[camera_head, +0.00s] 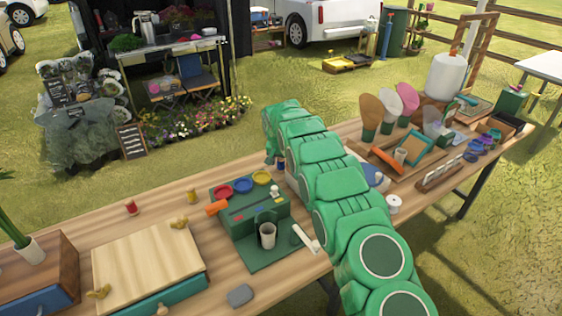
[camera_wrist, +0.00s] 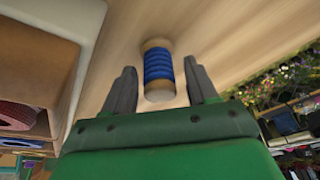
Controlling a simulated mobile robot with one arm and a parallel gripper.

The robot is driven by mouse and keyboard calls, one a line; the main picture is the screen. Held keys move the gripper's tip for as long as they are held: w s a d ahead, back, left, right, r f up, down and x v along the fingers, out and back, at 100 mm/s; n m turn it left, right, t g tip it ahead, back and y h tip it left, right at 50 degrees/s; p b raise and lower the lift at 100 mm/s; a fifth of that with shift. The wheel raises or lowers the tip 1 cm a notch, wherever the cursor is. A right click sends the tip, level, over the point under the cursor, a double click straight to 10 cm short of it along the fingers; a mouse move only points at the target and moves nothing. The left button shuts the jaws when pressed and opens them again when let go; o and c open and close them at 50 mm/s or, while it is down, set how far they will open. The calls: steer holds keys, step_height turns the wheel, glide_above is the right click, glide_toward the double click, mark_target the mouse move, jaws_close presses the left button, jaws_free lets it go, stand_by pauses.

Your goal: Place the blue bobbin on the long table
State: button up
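The blue bobbin (camera_wrist: 159,68), blue thread on a pale wooden spool, sits between the two fingers of my gripper (camera_wrist: 162,88) in the wrist view. The fingers are open, with a gap on each side of the spool. Behind it is the pale wood of the long table (camera_head: 328,262); the bobbin seems to rest on it, though the contact is hard to tell. In the head view my gripper (camera_head: 272,158) is over the far edge of the table, mostly hidden by my green arm. A small blue patch beside it may be the bobbin.
A red bobbin (camera_head: 131,207) and a yellow bobbin (camera_head: 191,196) stand along the far side of the table. A green machine (camera_head: 250,213) with coloured dishes is left of my arm. Trays and paddles crowd the right.

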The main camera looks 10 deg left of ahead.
stand_by(0.3)
steer(key=v, duration=1.1)
steer(key=s+d+r+g+h, duration=0.1)
steer(key=s+d+r, duration=0.35)
steer(key=d, duration=0.35)
steer(key=s+d+r, duration=0.4)
steer(key=d+r, duration=0.2)
steer(key=d, duration=0.1)
steer(key=s+d+r+g, duration=0.1)
steer(key=s+d+r, duration=0.2)
steer(key=s+d, duration=0.35)
steer(key=s+d+r, duration=0.3)
steer(key=s+d, duration=0.3)
steer(key=s, duration=0.2)
steer(key=s+d+g, duration=0.1)
steer(key=s+d, duration=0.2)
steer(key=s, duration=0.9)
steer(key=s+d+f+g, duration=0.1)
steer(key=s+d, duration=0.2)
steer(key=s, duration=1)
steer(key=s+d+f+g+y, duration=0.1)
steer(key=s+d, duration=0.2)
steer(key=s, duration=1)
steer(key=shift+d, duration=0.25)
steer(key=shift+f, duration=0.1)
